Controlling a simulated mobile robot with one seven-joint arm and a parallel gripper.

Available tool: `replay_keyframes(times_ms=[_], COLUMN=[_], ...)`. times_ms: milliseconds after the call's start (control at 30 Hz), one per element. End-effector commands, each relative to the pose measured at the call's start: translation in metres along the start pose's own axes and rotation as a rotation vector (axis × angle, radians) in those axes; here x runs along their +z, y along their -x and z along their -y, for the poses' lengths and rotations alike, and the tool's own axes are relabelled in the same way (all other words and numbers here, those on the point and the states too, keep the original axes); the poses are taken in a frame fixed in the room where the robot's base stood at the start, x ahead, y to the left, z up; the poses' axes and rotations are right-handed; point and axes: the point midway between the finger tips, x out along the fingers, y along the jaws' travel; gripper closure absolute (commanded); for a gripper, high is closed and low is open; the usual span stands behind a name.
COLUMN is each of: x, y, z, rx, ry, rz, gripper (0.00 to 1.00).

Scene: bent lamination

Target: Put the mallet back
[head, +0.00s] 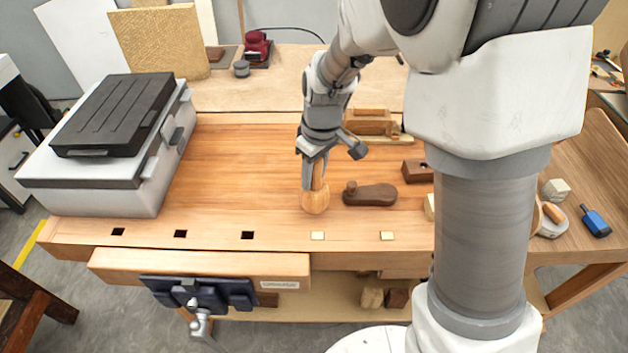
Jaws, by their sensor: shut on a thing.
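The mallet (315,203) has a rounded light-wood head pointing down and a handle pointing up. My gripper (315,172) is above it on the workbench, shut on the mallet's handle. The mallet is roughly upright near the middle front of the bench top (230,165). I cannot tell whether its head touches the bench or hangs just above it. The upper handle is partly hidden by the fingers.
A dark wooden plane (370,194) lies close right of the mallet. A brown block (416,171) and a wooden plane-like tool (370,122) are behind it. A large case (110,140) stands left. The bench between case and mallet is clear.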

Motion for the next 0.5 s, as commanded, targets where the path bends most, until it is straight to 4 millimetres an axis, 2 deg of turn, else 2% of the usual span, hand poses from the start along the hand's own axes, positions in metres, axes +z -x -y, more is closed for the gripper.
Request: replay_keyframes(times_ms=[33,167,500], x=[0.002,0.003,0.003], y=[-0.010,-0.023,-0.026], z=[0.000,0.000,0.000], rx=[-0.001,0.000,0.000], ry=[0.000,0.000,0.001], rz=[0.003,0.001,0.000], gripper=[1.00,1.00,1.00])
